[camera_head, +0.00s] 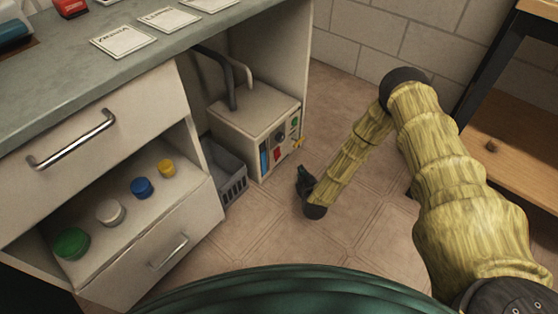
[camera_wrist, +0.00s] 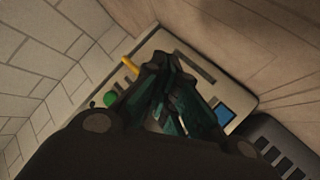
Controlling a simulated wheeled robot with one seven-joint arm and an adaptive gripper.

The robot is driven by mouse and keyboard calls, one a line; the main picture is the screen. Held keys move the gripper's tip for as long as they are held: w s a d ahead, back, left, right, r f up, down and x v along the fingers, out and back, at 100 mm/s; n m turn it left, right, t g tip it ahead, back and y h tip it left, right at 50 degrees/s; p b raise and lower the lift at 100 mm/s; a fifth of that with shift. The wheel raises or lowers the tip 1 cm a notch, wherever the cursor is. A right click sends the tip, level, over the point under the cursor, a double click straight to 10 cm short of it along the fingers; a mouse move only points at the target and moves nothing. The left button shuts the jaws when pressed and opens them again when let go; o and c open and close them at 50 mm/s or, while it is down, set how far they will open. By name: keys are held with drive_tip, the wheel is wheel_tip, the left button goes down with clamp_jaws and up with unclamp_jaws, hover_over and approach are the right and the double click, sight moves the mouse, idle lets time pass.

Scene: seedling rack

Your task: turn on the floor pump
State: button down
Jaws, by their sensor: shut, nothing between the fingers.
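In the wrist view my gripper (camera_wrist: 163,72) is shut and empty, pointed at the panel. It hides the panel's middle, while the green button (camera_wrist: 110,98) shows to its left.
A grey slotted basket (camera_head: 230,175) stands beside the pump on the left. An open drawer (camera_head: 120,210) with several coloured round pots juts out further left. A wooden shelf (camera_head: 515,140) stands at the right. Tiled floor (camera_head: 345,240) is free in front.

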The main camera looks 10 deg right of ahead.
sight(278, 153)
drive_tip(key=shift+w+a, duration=0.1)
drive_tip(key=shift+w, duration=0.05)
drive_tip(key=w+a+f+b, duration=0.1)
drive_tip(key=w+a+b, duration=0.2)
drive_tip(key=w+a, duration=0.2)
drive_tip(key=shift+w+b, duration=0.4)
drive_tip(key=shift+w, duration=0.4)
drive_tip(key=shift+w+a, duration=0.1)
drive_tip(key=shift+a, duration=0.15)
idle(1.2)
drive_tip(key=shift+w+a, duration=0.1)
drive_tip(key=shift+w, duration=0.05)
drive_tip(key=shift+w+a, duration=0.2)
drive_tip(key=shift+w, duration=0.05)
idle(0.9)
drive_tip(key=shift+s+d, duration=0.1)
drive_tip(key=shift+s+d+p, duration=0.35)
drive_tip(key=shift+s+p, duration=0.15)
drive_tip(key=shift+p, duration=0.2)
